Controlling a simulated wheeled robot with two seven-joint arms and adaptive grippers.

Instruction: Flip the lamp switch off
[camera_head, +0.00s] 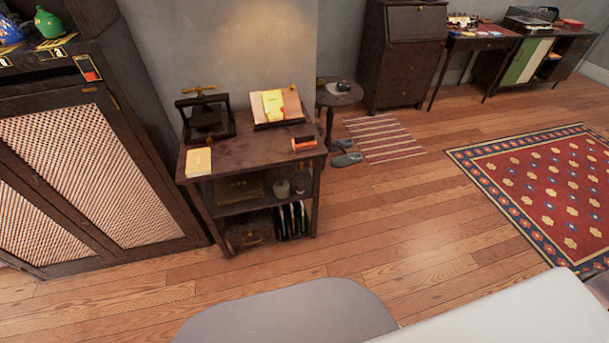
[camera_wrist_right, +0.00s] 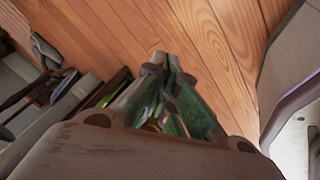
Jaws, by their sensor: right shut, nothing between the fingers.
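A small plate with a red rocker (camera_head: 90,75), which looks like the lamp switch, sits at the front top edge of the dark cabinet (camera_head: 103,115) on the left of the head view. It is too small to tell which way the rocker is set. No lamp is clearly visible. A green teapot (camera_head: 48,24) and a partly cut-off blue teapot (camera_head: 10,31) stand on the cabinet. My right gripper (camera_wrist_right: 157,68) is shut and empty in the right wrist view, over wooden floor and away from any switch. My left gripper is not in view.
A dark shelf table (camera_head: 240,158) with a press, books and a red-orange block stands right of the cabinet. A small round table (camera_head: 340,95) and a tall dark cabinet (camera_head: 405,52) are behind it. Open wooden floor (camera_head: 395,220) lies in front, with a patterned rug (camera_head: 545,185) at right.

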